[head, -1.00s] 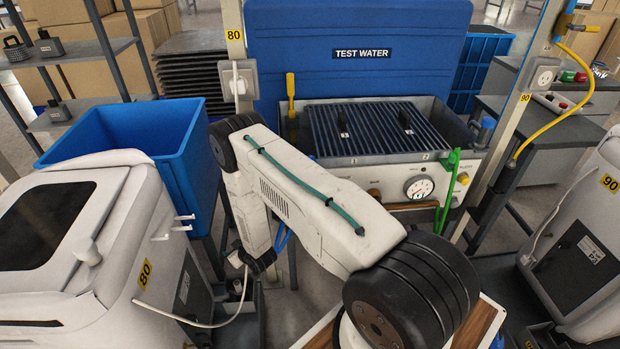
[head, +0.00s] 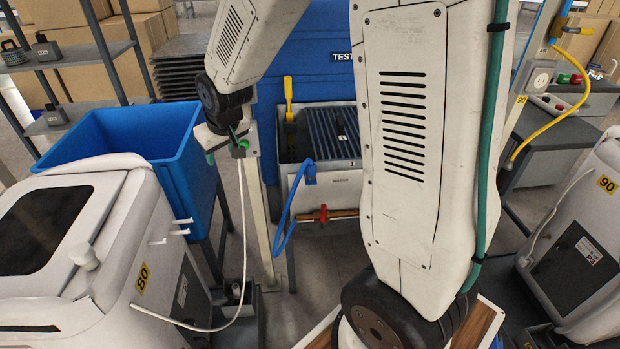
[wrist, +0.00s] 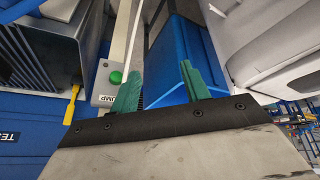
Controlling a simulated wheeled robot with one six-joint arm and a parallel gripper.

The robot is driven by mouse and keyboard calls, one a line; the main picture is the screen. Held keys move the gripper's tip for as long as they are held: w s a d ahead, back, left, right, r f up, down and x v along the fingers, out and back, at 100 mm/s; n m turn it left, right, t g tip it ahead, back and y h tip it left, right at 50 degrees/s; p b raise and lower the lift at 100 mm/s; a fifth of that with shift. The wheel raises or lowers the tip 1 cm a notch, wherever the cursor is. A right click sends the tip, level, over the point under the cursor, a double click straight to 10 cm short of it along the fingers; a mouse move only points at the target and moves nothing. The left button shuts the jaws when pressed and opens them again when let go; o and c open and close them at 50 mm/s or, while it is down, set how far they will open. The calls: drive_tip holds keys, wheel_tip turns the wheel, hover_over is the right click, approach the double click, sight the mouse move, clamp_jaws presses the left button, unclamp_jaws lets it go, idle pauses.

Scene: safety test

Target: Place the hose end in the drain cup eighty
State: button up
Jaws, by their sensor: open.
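My gripper (wrist: 162,88) is open, its two green fingers apart with nothing clearly held between them. In the head view it is small and high beside the post (head: 257,215), near the rear right corner of the blue bin. A thin white hose (head: 190,327) leaves the unit marked 80 (head: 85,230), loops low, and a white line rises towards my gripper. I cannot tell whether it is one hose or where its end lies. A dark shape, possibly the drain cup (head: 226,300), stands low beside the unit, partly hidden.
A pump box with a green button (wrist: 115,77) is on the post close to my fingers. A blue bin (head: 170,150) stands left of my gripper. A blue hose (head: 285,225) hangs at the water tank (head: 300,115). My arm covers much of the tank.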

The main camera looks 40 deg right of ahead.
drive_tip(key=s+r+g, duration=0.1)
drive_tip(key=s+r, duration=0.3)
drive_tip(key=s, duration=0.7)
drive_tip(key=s+a+r+g, duration=0.1)
drive_tip(key=s+r, duration=0.2)
drive_tip(key=s, duration=0.7)
drive_tip(key=s+r+g, duration=0.2)
drive_tip(key=s+r, duration=0.2)
drive_tip(key=s, duration=0.7)
drive_tip(key=shift+s+a+r+m, duration=0.15)
drive_tip(key=shift+s+r+m, duration=0.2)
drive_tip(key=shift+m, duration=0.05)
